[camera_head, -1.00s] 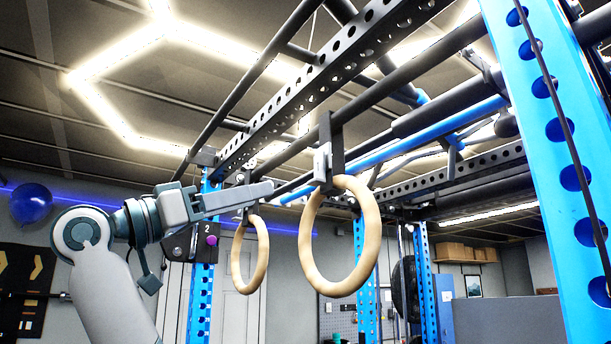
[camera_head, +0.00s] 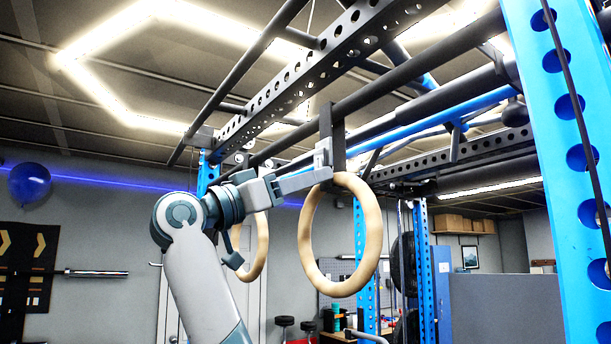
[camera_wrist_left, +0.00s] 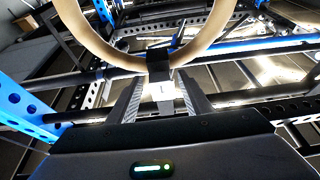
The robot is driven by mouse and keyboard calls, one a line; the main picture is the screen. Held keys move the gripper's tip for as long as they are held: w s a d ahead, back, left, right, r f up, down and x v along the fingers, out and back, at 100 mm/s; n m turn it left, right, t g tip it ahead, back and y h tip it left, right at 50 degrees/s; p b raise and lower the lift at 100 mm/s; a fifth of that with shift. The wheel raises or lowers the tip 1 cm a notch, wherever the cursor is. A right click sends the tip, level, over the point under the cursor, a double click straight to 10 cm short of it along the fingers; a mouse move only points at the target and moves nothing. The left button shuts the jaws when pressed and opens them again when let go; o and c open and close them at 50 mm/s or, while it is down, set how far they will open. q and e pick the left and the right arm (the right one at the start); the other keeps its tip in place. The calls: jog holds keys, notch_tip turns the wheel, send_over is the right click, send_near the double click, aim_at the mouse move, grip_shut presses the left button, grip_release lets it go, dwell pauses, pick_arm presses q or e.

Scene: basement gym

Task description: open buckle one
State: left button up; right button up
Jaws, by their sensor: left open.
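The near wooden ring (camera_head: 340,285) hangs from a black strap (camera_head: 338,125) looped over a dark bar of the rig. A small pale buckle (camera_head: 323,155) sits on the strap just above the ring. My left gripper (camera_head: 322,176) reaches in from the left, its fingertips at the buckle and the ring's top. In the left wrist view the open fingers (camera_wrist_left: 158,95) stand on either side of the strap and the pale buckle (camera_wrist_left: 160,91). I cannot tell whether they touch it. The ring (camera_wrist_left: 200,45) shows beyond. My right gripper is not in view.
A second wooden ring (camera_head: 258,255) hangs behind my left arm. A blue upright (camera_head: 570,150) stands close at the right. Dark beams (camera_head: 300,85) cross overhead. A blue balloon (camera_head: 29,182) is at the far left.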

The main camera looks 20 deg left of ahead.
pick_arm(q)
jog(key=c, duration=0.9)
jog(key=shift+c, duration=0.8)
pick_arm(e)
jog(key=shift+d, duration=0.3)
